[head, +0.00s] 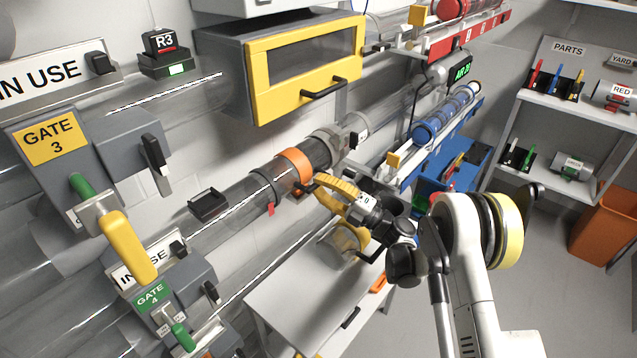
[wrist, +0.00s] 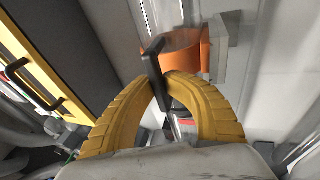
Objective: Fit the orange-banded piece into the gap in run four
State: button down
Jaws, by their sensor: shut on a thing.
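The orange-banded piece (head: 295,163) is a clear tube section with a wide orange band. In the head view it lies in line with a clear tube run, between a grey collar (head: 263,187) and a dark collar (head: 322,150). I cannot tell whether its ends are seated. My gripper (head: 318,187) is beside the band, its yellow fingers closed on a dark handle. In the wrist view, the fingers (wrist: 160,86) pinch that handle (wrist: 153,62), with the orange band (wrist: 186,48) just behind it. The gate 4 box (head: 152,297) with a green lever is at lower left.
A grey cabinet with a yellow-framed door (head: 305,62) hangs above the run. The gate 3 box (head: 52,137) with a yellow lever is at left. A pale table (head: 290,285) stands below. A parts shelf (head: 560,105) and an orange bin (head: 603,225) are at right.

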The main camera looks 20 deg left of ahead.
jog(key=shift+f, duration=0.25)
dwell(0.5)
jog(key=c, duration=1.3)
grip_release()
jog(key=shift+c, duration=0.2)
jog(key=shift+f, duration=0.1)
jog(key=shift+d, duration=0.1)
jog(key=v, duration=1.1)
jog(key=shift+s+d+f, duration=0.15)
jog(key=shift+d, duration=0.2)
